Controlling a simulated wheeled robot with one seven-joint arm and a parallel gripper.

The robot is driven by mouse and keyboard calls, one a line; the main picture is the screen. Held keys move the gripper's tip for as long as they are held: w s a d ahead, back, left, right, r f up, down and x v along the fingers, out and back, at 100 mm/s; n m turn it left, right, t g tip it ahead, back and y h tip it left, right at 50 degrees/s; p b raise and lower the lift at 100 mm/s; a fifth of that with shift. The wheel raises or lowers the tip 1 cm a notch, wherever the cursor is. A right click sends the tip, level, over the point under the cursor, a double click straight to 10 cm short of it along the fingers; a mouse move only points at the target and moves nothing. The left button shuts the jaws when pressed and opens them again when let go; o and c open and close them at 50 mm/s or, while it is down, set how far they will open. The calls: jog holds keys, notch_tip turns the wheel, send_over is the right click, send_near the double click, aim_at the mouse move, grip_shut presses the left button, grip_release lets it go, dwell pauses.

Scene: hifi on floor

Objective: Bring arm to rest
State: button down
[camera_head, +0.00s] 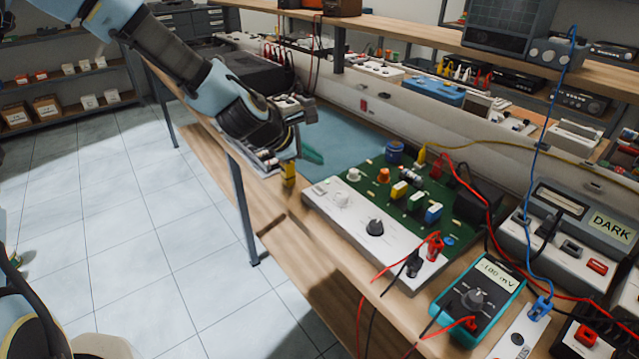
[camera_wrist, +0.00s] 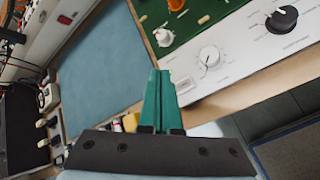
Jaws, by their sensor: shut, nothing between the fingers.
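My arm reaches in from the top left of the head view, bent down over the near edge of the wooden workbench (camera_head: 289,218). My gripper (camera_head: 311,154) is at its end, largely hidden behind my wrist. Only a bit of the green fingers shows, over the blue mat (camera_head: 345,146). In the wrist view the two green fingers of my gripper (camera_wrist: 159,76) lie together, shut and empty. They point between the blue mat (camera_wrist: 97,62) and the white front panel (camera_wrist: 235,60) of the circuit unit. I cannot tell their height above the bench.
The circuit unit (camera_head: 340,208) with knobs and cables stands right of my gripper. A teal multimeter (camera_head: 478,299) and a grey meter reading DARK (camera_head: 610,228) stand farther right. A raised shelf (camera_head: 400,29) runs behind. The tiled floor (camera_head: 120,205) at left is largely clear.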

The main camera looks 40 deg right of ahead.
jog(key=shift+f, duration=0.1)
dwell(0.3)
jog(key=w+a+m+t+y, duration=0.1)
jog(key=w+a+m+y, duration=0.25)
jog(key=a, duration=0.85)
jog(key=w+a+m+t+y, duration=0.1)
jog(key=w+a+m+y, duration=0.3)
jog(key=a, duration=0.7)
jog(key=s+a+r+m, duration=0.1)
jog(key=s+a+r, duration=0.1)
jog(key=a, duration=1)
jog(key=s+a+r+m+y, duration=0.1)
jog(key=a+r, duration=0.3)
jog(key=a, duration=0.9)
jog(key=shift+s+r+m+g, duration=0.15)
jog(key=shift+s+m+g, duration=0.3)
jog(key=shift+m, duration=0.1)
